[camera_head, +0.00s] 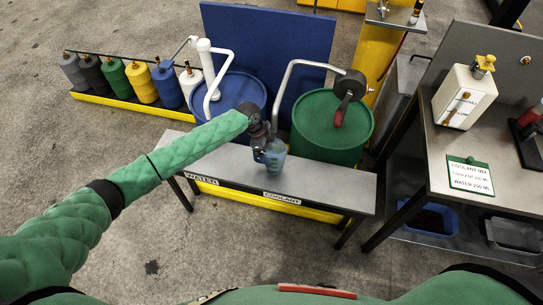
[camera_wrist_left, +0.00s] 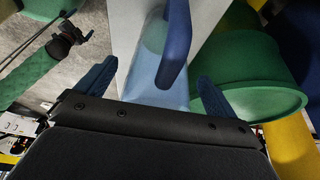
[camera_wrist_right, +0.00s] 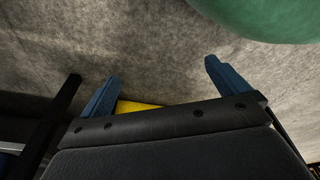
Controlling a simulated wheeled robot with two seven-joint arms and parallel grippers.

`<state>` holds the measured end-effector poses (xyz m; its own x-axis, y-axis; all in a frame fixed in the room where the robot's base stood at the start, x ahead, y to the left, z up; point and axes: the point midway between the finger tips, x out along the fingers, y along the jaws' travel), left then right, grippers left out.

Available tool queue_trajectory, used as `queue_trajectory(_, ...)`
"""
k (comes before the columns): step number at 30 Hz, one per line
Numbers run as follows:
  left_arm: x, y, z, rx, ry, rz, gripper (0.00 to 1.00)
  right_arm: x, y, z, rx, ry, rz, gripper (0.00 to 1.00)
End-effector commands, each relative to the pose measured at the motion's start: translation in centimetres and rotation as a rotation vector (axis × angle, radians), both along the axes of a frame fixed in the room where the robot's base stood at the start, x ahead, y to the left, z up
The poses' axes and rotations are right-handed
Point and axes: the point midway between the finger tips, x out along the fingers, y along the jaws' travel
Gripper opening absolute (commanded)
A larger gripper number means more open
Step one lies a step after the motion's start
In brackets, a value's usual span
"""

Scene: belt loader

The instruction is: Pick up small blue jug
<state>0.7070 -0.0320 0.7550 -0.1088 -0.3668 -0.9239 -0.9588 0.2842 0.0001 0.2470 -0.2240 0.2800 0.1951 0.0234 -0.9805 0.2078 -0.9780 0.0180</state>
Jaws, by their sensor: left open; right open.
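The small blue jug (camera_head: 273,158) is translucent and stands on the grey bench (camera_head: 218,165) in front of the drums. My left gripper (camera_head: 264,150) is at the jug and hides part of it in the head view. In the left wrist view the jug's dark blue handle (camera_wrist_left: 177,45) lies between the two open fingers of my left gripper (camera_wrist_left: 150,90), with the pale blue body (camera_wrist_left: 150,92) behind it. I cannot tell whether a finger touches the handle. My right gripper (camera_wrist_right: 162,85) is open and empty over the concrete floor, away from the jug.
A blue drum (camera_head: 237,92) and a green drum (camera_head: 322,145) with a pump stand behind the bench. A metal table (camera_head: 450,140) at the right bears a white container (camera_head: 465,97) and a coolant mix sign (camera_head: 470,176). Several coloured bottles stand on a yellow tray (camera_head: 120,102).

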Motion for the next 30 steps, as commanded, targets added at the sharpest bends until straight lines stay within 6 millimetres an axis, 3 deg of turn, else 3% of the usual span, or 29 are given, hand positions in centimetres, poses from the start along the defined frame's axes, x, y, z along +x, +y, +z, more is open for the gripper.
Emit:
queue_trajectory(6,-0.2,-0.5,-1.3,0.000,0.002,0.001,0.94,-1.0,-0.5,-0.7,-0.003,-0.002,0.002,1.00)
queue_trajectory(13,-0.2,-0.6,-1.4,0.000,0.000,0.001,0.94,-1.0,-0.5,-0.8,-0.003,-0.003,0.002,1.00)
queue_trajectory(14,-0.2,-0.6,-1.4,0.000,0.000,0.001,0.92,-1.0,-0.5,-0.8,-0.003,-0.003,0.002,1.00)
queue_trajectory(21,-0.2,-0.5,-1.4,0.000,0.000,0.001,0.45,-1.0,-0.6,-0.8,-0.004,-0.003,0.002,1.00)
queue_trajectory(23,-0.2,-0.5,-1.4,0.000,0.000,0.001,0.36,-0.9,-0.7,-0.8,-0.004,-0.003,0.002,1.00)
queue_trajectory(30,-0.2,-0.5,-1.3,0.000,0.000,0.000,0.35,-0.8,-0.8,-0.8,-0.006,-0.003,0.002,1.00)
